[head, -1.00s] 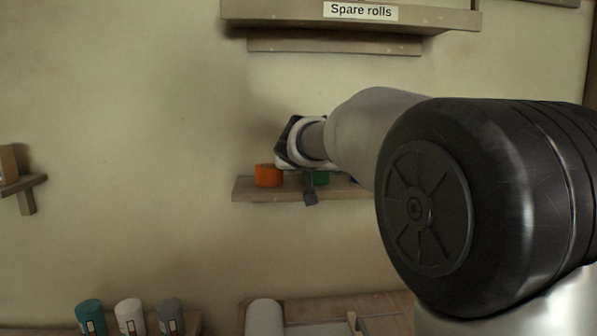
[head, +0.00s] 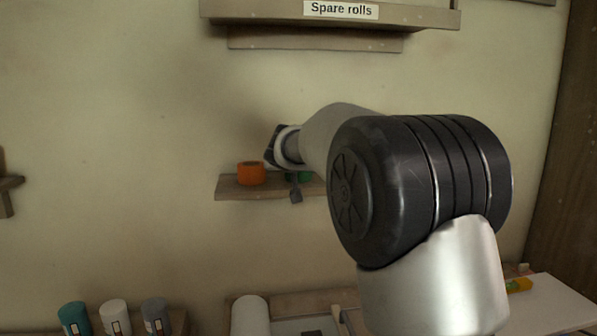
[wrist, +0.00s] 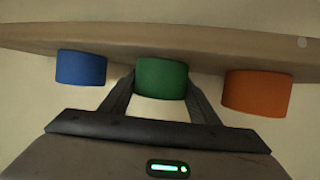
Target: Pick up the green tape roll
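The green tape roll (wrist: 161,78) stands on the wooden shelf between the blue and orange rolls in the wrist view. In the head view my gripper (head: 295,180) is at the small shelf, right of the orange roll.
The orange roll (head: 250,173) and blue roll (wrist: 81,68) flank the green one on the shelf (head: 232,190). A "Spare rolls" shelf (head: 425,18) is above. Several cylindrical containers (head: 115,317) stand low at left. My arm hides the shelf's right part.

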